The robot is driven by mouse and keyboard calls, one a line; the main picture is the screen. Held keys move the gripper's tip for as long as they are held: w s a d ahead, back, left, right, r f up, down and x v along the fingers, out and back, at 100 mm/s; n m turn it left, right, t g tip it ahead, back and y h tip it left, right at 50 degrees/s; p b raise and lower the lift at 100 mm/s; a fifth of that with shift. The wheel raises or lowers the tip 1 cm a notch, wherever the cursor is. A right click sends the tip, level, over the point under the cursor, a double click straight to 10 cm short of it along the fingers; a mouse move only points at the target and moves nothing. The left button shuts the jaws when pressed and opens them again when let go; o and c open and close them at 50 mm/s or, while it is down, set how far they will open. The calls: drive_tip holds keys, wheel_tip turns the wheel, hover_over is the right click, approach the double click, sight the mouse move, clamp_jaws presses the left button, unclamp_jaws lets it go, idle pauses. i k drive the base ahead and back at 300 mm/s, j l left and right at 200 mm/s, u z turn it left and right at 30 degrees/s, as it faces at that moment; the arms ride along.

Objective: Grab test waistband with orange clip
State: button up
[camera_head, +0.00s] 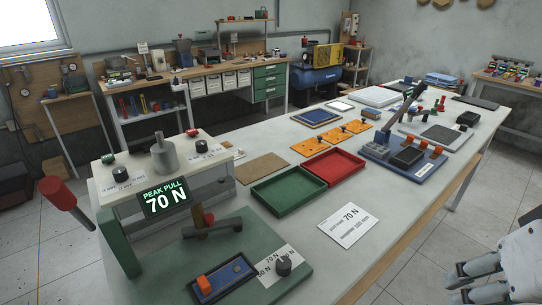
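No piece is plainly readable as a waistband. An orange block (204,284) sits on a small dark blue tray-like piece (232,271) on the green base of the pull tester, at the lower left. Small orange pieces (420,141) also show on a blue fixture (400,163) at the right of the table, beside dark blocks. Three orange plates (333,139) lie mid-table, each with a small part on top. My gripper (456,286) is at the lower right, off the table's right edge, its fingers apart and empty. It is far from all these pieces.
The pull tester has a display (166,199) reading 70 N and a red-handled lever (62,198). A green tray (289,191) and a red tray (333,170) stand empty mid-table. A 70 N card (348,225) lies nearby.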

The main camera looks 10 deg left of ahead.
sight(206, 289)
drive_tip(key=k+j, duration=0.15)
drive_tip(key=j, duration=0.15)
drive_tip(key=k+j, duration=0.2)
drive_tip(key=j+z, duration=0.1)
drive_tip(key=j, duration=0.6)
